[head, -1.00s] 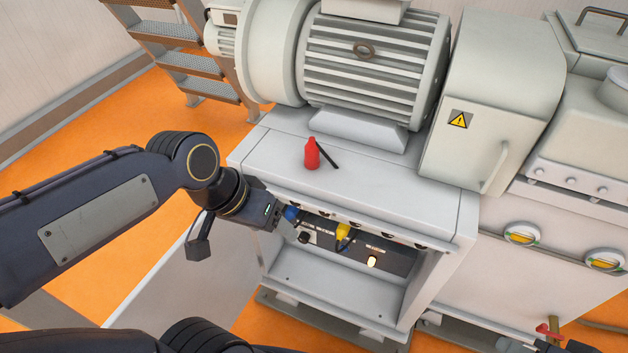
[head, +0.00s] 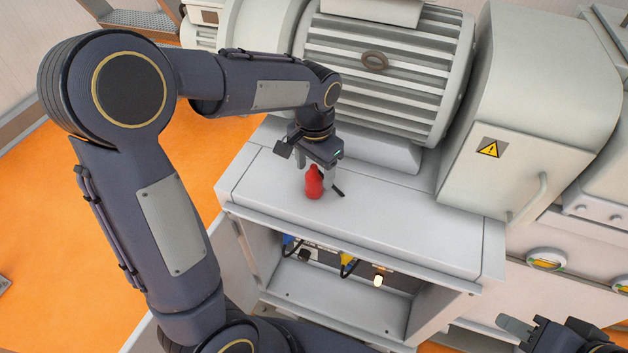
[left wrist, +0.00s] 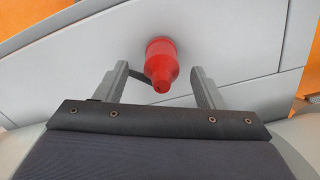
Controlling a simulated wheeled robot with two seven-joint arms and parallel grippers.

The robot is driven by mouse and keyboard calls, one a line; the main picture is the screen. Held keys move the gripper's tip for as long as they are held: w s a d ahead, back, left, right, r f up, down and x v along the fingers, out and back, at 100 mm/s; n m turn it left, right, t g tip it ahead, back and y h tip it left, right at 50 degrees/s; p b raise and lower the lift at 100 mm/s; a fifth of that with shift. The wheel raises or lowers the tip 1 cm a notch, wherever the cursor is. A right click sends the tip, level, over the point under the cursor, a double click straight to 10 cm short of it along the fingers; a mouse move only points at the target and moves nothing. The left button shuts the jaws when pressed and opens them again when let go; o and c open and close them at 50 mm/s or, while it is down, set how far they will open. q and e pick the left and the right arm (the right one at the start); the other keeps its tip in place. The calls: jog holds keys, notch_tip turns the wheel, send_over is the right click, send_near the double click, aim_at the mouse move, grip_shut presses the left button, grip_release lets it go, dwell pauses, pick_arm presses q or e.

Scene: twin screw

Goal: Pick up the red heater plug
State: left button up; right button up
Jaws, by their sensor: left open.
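The red heater plug (head: 314,186) stands on the light grey top of the cabinet (head: 420,225). In the left wrist view the plug (left wrist: 161,62) shows its narrow end towards the camera. My left gripper (head: 318,172) is over the plug from above. Its two fingers (left wrist: 159,72) are open, one on each side of the plug, with a visible gap on both sides. A short black piece (head: 337,189) shows beside the plug. My right gripper (head: 530,332) is partly in view at the lower right, away from the plug.
A large ribbed motor (head: 385,65) stands behind the plug. A grey housing with a yellow warning sign (head: 489,149) is to the right. Below the top is an open recess with a blue plug (head: 288,240), a yellow plug (head: 347,260) and a lit lamp (head: 378,280).

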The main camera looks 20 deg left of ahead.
aim_at(314, 178)
pick_arm(q)
notch_tip(314, 178, down, 4)
jog(key=shift+a+r, duration=0.1)
jog(key=shift+r, duration=0.05)
jog(key=c, duration=1)
jog(key=shift+w+r, duration=0.1)
jog(key=shift+r, duration=0.05)
